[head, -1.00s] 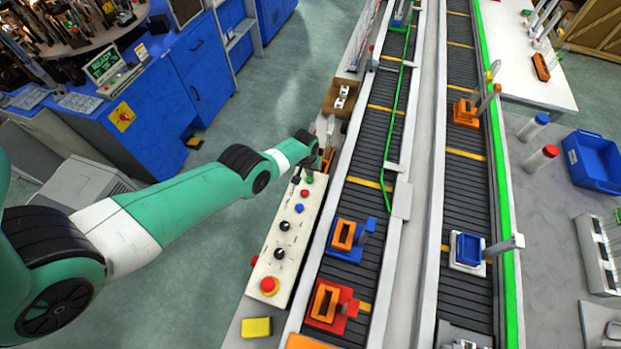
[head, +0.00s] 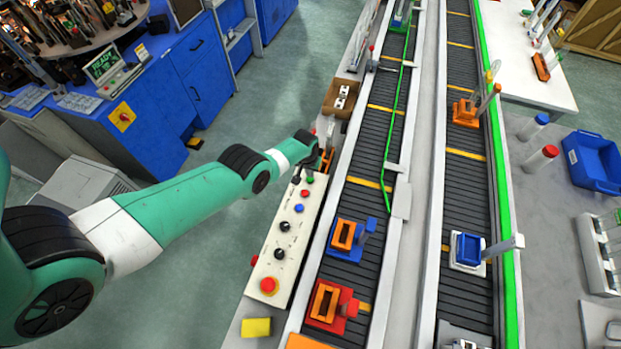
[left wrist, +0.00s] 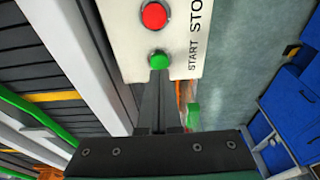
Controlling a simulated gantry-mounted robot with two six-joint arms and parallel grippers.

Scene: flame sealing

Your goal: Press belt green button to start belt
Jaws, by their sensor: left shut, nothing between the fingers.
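The green button (left wrist: 159,61) is marked START and sits beside a red button (left wrist: 154,15) marked STOP. Both are on a white control panel (head: 265,253), which runs along the near belt in the head view. The green button is also visible there (head: 309,180), close to my left arm's end. In the left wrist view, my left gripper (left wrist: 158,70) is shut and empty, its fingertips at the green button's edge and overlapping it. I cannot tell whether they press it. In the head view the fingers are small and hard to make out. My right gripper is not in view.
The panel also has a blue button (head: 299,208), black knobs and a red emergency stop (head: 269,285). The conveyor belt (head: 355,207) beside it carries a blue fixture (head: 345,252) and a red fixture (head: 345,308). A brown box (head: 338,107) stands beyond my arm's end.

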